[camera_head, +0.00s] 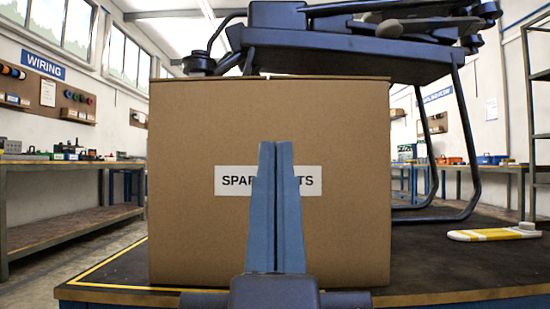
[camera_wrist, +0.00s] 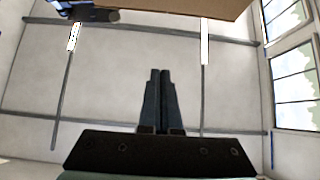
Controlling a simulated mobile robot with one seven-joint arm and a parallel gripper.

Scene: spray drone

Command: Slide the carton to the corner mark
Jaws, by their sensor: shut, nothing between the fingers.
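The carton (camera_head: 200,140) is a large brown box with a white label partly hidden by my fingers. It stands upright near the front edge of the dark table top (camera_head: 470,265). Yellow corner mark lines (camera_head: 92,271) show on the table to the left of the carton and along its front. My gripper (camera_head: 275,146) is shut and empty, pointing up in front of the carton's near face; I cannot tell whether it touches. In the wrist view my gripper (camera_wrist: 160,72) points up toward the ceiling, and the carton's edge (camera_wrist: 190,7) shows at the top.
A dark blue drone (camera_head: 350,45) on bent legs stands behind the carton. A yellow and white flat piece (camera_head: 494,232) lies on the table at right. Workbenches (camera_head: 70,190) line the left wall. The table top right of the carton is mostly clear.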

